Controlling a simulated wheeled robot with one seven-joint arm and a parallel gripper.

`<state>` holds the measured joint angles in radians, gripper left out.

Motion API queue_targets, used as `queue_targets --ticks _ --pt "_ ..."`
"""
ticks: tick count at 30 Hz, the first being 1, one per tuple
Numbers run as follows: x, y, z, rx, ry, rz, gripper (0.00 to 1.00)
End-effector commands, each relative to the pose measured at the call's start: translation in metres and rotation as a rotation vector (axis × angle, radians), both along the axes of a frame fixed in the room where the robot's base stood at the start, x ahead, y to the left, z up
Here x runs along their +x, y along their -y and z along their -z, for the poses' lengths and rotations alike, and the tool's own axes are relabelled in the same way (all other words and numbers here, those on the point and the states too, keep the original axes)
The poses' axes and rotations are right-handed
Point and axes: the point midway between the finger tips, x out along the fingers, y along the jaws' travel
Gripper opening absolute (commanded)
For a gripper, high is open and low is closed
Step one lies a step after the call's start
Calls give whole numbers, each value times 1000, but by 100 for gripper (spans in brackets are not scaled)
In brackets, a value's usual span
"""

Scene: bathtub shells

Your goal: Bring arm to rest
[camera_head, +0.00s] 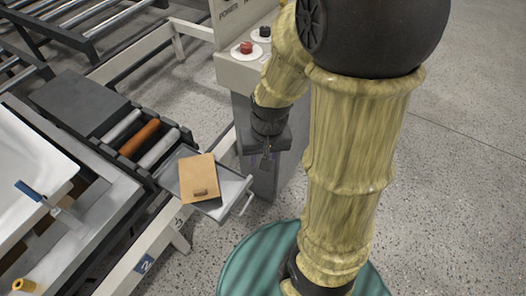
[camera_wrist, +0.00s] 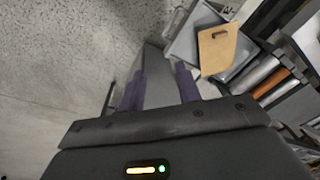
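My gripper (camera_wrist: 160,92) shows in the wrist view with its two purple fingers spread apart and nothing between them. In the head view my arm, in a pale yellow cover, reaches down at the centre. The gripper there (camera_head: 265,160) is small, dark and partly hidden by the wrist, in front of the grey control post. It hangs to the right of the tray and apart from it.
A grey tray (camera_head: 232,187) with a tan board (camera_head: 200,178) sits at the conveyor's end; both show in the wrist view. A control box (camera_head: 236,72) with a red button stands behind. A white tub shell (camera_head: 30,160), with a blue-handled tool (camera_head: 28,190), lies left. Floor is open at right.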

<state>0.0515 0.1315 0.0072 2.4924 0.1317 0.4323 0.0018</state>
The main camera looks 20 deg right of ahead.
Motion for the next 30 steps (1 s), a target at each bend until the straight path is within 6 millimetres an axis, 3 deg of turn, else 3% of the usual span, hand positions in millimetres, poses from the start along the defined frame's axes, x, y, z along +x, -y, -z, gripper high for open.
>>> queue_targets --ticks 5,19,23,30 --pt "-6 -2 -23 -69 130 -138 34" --pt "-6 -2 -34 -79 145 -156 34" --pt "-6 -2 -57 -78 145 -156 34" --pt "-6 -2 -116 -78 145 -155 34"
